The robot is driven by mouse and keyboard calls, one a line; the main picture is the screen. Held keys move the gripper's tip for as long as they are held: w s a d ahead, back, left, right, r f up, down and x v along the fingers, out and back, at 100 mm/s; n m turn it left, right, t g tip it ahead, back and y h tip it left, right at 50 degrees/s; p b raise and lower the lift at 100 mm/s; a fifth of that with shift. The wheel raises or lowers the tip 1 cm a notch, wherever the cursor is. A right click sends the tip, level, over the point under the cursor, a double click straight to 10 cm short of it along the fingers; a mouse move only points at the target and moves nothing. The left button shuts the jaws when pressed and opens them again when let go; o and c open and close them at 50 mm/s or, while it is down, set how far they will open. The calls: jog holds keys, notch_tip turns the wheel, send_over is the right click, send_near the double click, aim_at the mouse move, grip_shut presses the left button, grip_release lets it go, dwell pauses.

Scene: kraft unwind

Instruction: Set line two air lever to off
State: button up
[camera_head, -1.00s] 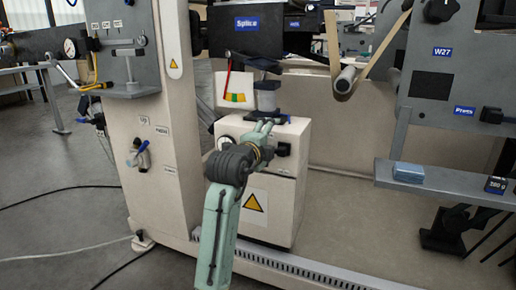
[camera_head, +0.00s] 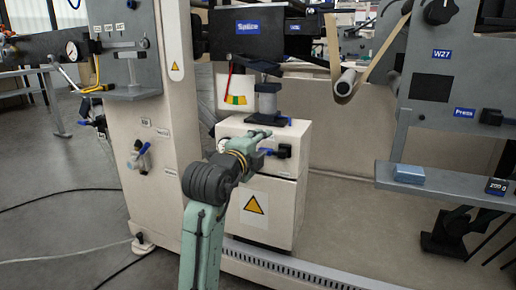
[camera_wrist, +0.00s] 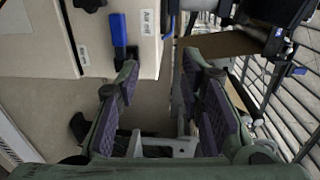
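A blue lever (camera_wrist: 119,30) with a dark base is on a cream panel at the upper left of the wrist view. A small label beginning "Air" (camera_wrist: 147,21) is beside it; its line number and the lever's marked position are unreadable. My gripper (camera_wrist: 160,63) is open and empty, its fingers below and to the right of the lever, apart from it. In the head view my gripper (camera_head: 262,141) is in front of the cream cabinet (camera_head: 282,192). A separate valve with a blue handle (camera_head: 141,149) is on the cream column at left, under small labels.
A dark knob (camera_head: 283,151) sticks out of the cabinet near my gripper. Dark bars (camera_wrist: 285,90) fill the wrist view's right side.

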jog(key=shift+s+a, duration=0.25)
jog(key=shift+s, duration=0.45)
